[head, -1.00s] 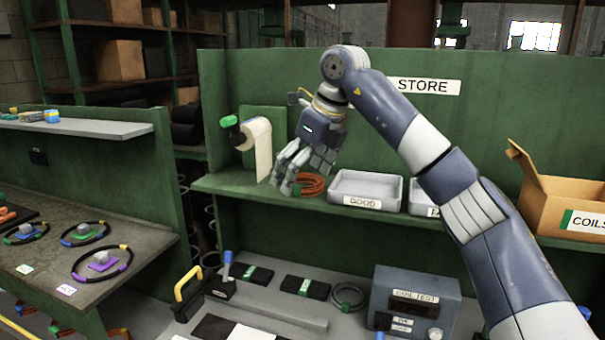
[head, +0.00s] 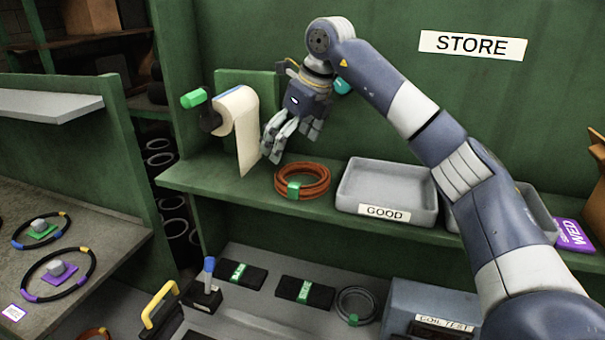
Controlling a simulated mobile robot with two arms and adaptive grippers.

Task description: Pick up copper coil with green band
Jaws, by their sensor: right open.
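The copper coil with a green band (head: 318,190) lies flat on the green shelf (head: 240,190), left of the grey GOOD tray (head: 428,208). Its green band faces the front. My right gripper (head: 271,152) is open and empty, pointing down above and slightly left of the coil, apart from it. It is close to the hanging paper of the roll. My left gripper is not in view.
A paper roll (head: 240,120) with a green knob hangs at the left. Below are black blocks with green labels, a grey coil (head: 356,304) with a green band and a COIL TEST box (head: 440,295). Black rings lie on the left bench. A purple label (head: 575,236) is at the right.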

